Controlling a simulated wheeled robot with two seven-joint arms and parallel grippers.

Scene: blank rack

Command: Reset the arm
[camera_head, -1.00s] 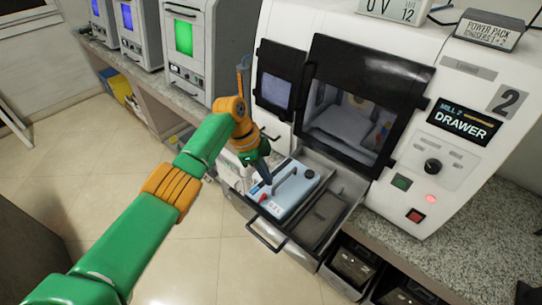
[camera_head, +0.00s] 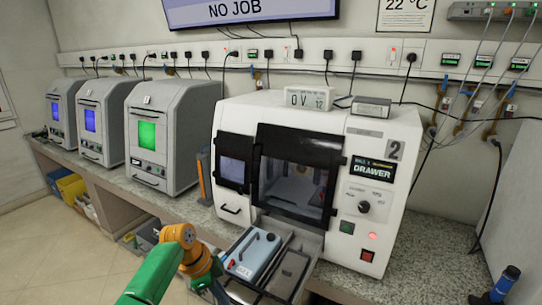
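My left arm, green with orange joints, comes in from the bottom left. Its gripper (camera_head: 217,291) is at the bottom edge, just left of the open drawer (camera_head: 302,246). The fingers are too small and cut off to tell whether they are open or shut. A blue-grey box (camera_head: 254,254) with a dark handle lies in the left part of the drawer, to the right of the gripper. The drawer sticks out below the white machine marked 2 (camera_head: 380,215).
Grey machines with lit screens, such as the green-screen one (camera_head: 170,115), line the counter to the left. Cables hang along the back wall. Open floor shows at the lower left.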

